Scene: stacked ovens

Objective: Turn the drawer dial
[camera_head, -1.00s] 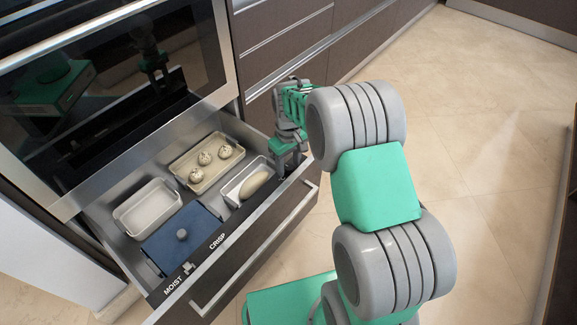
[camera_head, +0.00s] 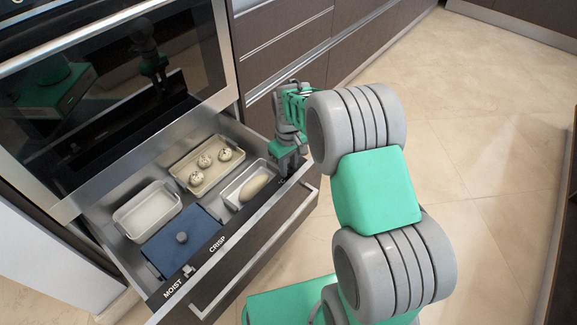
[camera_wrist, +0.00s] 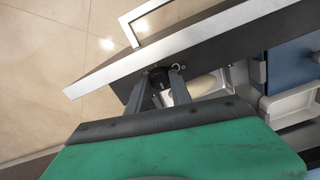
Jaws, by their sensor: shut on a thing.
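The open drawer (camera_head: 222,272) under the oven has a dark top strip along its front, marked MOIST and CRISP. In the wrist view, a small black round dial (camera_wrist: 158,76) sits on this strip at one end, between my gripper's fingers. My gripper (camera_wrist: 163,84) is shut on the dial, with a finger on each side of it. In the head view, my gripper (camera_head: 284,172) points down at the strip's right end and hides the dial. A small light lever (camera_head: 188,270) stands on the strip between the two words.
The drawer holds an empty pale tray (camera_head: 124,219), a blue lidded dish (camera_head: 205,226), a tray of buns (camera_head: 178,169) and a dish with a loaf (camera_head: 257,188). The oven (camera_head: 66,205) stands above. The floor (camera_head: 480,160) on the right is clear.

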